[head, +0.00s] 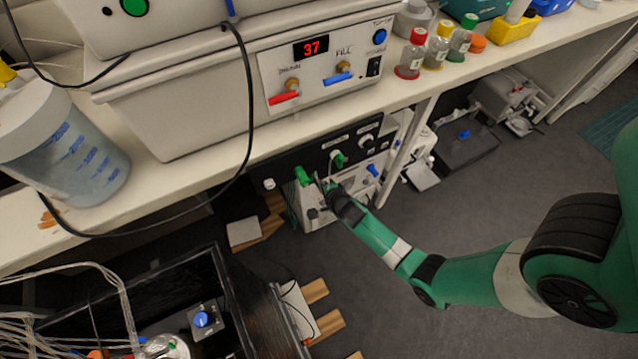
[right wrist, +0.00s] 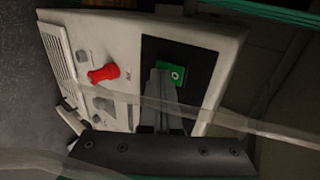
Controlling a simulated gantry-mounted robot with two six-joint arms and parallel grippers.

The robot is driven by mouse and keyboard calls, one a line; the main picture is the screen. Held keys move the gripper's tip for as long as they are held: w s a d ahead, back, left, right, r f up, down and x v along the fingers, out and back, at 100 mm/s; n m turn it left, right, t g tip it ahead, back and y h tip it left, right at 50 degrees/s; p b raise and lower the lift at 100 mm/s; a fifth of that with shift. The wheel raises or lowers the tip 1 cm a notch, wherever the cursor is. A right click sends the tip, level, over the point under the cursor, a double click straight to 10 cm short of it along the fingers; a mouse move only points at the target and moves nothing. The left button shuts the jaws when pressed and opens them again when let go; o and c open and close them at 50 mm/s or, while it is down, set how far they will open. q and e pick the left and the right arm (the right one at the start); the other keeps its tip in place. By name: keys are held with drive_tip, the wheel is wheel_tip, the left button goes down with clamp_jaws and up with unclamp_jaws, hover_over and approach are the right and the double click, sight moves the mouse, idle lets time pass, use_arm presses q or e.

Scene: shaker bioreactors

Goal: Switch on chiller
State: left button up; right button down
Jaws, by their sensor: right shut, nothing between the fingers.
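A pale box with a black panel (right wrist: 205,62), which looks like the chiller, fills much of the right wrist view. A small green switch (right wrist: 172,73) with a white mark sits on the black panel. My right gripper (right wrist: 165,78) is shut and empty, its fingertips right at the switch and covering part of it; I cannot tell whether they touch. In the head view my right gripper (head: 322,182) reaches under the bench to the front of equipment there, where the switch cannot be made out. My left gripper is not in view.
A red knob (right wrist: 104,73) sits beside the black panel. A translucent tube crosses in front of the box. In the head view, the bench (head: 225,135) overhangs, bearing a water bath (head: 190,110) reading 37. A black cable (head: 248,110) hangs off it.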

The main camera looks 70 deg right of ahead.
use_arm(q)
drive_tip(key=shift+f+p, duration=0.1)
drive_tip(key=shift+p, duration=0.2)
use_arm(e)
drive_tip(key=shift+w+r+p, duration=0.1)
drive_tip(key=shift+r+p, duration=0.5)
drive_tip(key=shift+r, duration=0.25)
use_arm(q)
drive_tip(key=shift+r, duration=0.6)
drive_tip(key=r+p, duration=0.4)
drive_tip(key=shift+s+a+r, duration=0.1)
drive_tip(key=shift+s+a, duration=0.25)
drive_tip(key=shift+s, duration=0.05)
use_arm(e)
drive_tip(key=s+f+v, duration=0.1)
drive_tip(key=v, duration=1.2)
drive_tip(key=shift+a+f, duration=0.15)
drive_tip(key=shift+a, duration=0.3)
drive_tip(key=shift+s, duration=0.1)
